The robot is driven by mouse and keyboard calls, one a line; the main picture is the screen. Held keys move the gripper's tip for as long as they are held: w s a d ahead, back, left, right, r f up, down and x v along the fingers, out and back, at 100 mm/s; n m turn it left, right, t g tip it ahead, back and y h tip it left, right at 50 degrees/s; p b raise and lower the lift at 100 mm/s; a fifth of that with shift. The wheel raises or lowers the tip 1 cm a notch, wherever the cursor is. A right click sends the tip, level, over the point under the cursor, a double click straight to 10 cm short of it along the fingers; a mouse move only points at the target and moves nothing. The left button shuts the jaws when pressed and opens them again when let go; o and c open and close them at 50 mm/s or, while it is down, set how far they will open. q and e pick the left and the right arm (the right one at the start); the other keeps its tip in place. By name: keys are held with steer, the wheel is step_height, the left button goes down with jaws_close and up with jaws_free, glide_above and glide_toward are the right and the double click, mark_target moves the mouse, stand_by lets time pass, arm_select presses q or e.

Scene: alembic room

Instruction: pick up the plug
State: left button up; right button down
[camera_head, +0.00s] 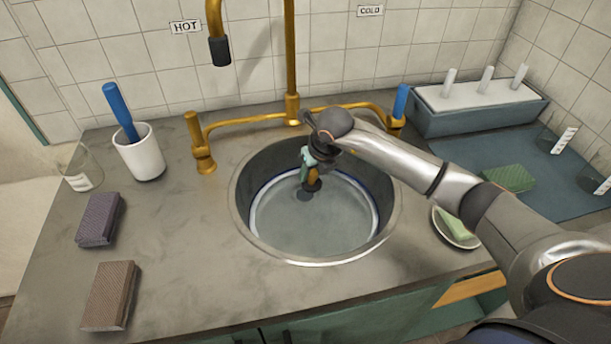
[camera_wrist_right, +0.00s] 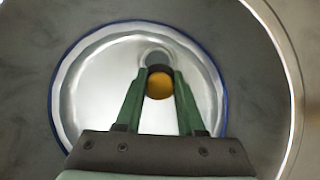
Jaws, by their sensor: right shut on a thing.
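My right gripper (camera_head: 310,168) reaches down into the round metal sink (camera_head: 240,210). It is shut on the plug (camera_head: 313,184), a small piece with an orange-yellow part and a dark part. In the right wrist view the plug (camera_wrist_right: 160,86) sits between the tips of the green fingers of the right gripper (camera_wrist_right: 158,82). A grey round shape (camera_wrist_right: 154,53) shows just beyond it. I cannot tell whether the plug touches the surface below. My left gripper is not in view.
A pale round dish with a blue rim (camera_head: 260,228) lies in the sink. The brass tap (camera_head: 291,60) stands behind. A white cup with a blue-handled tool (camera_head: 140,155) and sponges (camera_head: 98,220) are left; a soap dish (camera_head: 458,232) and grey tray (camera_head: 470,118) are right.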

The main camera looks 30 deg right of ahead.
steer(key=s+d+r, duration=0.1)
steer(key=s+r, duration=0.5)
steer(key=s, duration=0.5)
steer(key=shift+d+r, duration=0.15)
steer(key=shift+r, duration=0.1)
